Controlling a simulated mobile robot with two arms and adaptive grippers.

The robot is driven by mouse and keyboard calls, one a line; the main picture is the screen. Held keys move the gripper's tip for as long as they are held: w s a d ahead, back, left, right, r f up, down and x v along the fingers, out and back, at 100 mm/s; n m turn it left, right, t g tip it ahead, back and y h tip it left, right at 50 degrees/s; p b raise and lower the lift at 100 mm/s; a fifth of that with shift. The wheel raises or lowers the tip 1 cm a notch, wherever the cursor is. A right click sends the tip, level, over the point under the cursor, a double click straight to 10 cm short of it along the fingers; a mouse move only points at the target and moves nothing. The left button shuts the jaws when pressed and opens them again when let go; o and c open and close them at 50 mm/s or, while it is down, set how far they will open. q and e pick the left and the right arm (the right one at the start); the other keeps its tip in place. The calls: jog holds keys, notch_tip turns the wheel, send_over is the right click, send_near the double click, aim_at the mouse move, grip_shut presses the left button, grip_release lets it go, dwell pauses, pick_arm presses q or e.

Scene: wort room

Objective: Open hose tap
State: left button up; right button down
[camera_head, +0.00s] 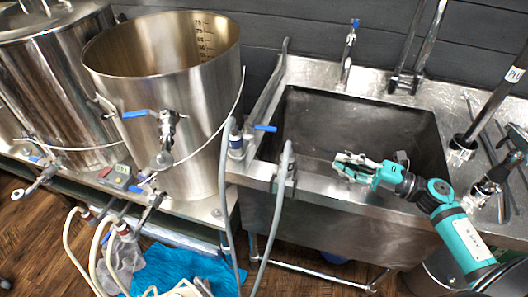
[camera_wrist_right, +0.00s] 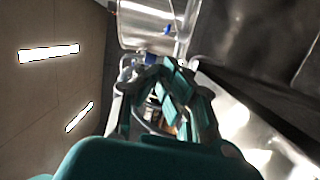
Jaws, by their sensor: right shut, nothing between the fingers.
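The hose tap (camera_head: 236,144) stands on the sink's left rim in the head view. Its blue lever (camera_head: 265,128) points right, toward the basin. A grey hose (camera_head: 224,180) runs down beside it. My right gripper (camera_head: 340,164) is over the sink basin, to the right of the tap and apart from it. Its fingers are shut and empty, pointing left. In the right wrist view the fingers (camera_wrist_right: 168,80) fill the middle and partly hide what lies beyond them. My left gripper is not in view.
The steel sink (camera_head: 300,120) lies below my right gripper. A grey hose end (camera_head: 287,165) hooks over its front-left rim, between gripper and tap. A large steel pot (camera_head: 185,90) with a blue-handled valve stands left. A faucet (camera_head: 348,55) rises behind.

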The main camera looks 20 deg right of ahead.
jog(key=shift+s+f+n, duration=0.15)
jog(key=shift+f+n, duration=0.2)
jog(key=shift+n, duration=0.05)
jog(key=shift+a+r+g, duration=0.1)
jog(key=shift+g, duration=0.2)
jog(key=p, duration=0.4)
send_near(265, 128)
jog(key=w+a, duration=0.2)
jog(key=a, duration=0.4)
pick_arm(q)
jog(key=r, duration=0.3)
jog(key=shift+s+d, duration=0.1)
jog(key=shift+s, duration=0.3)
pick_arm(e)
jog(key=shift+w+a, duration=0.25)
jog(key=shift+a, duration=0.25)
jog(key=shift+f, duration=0.25)
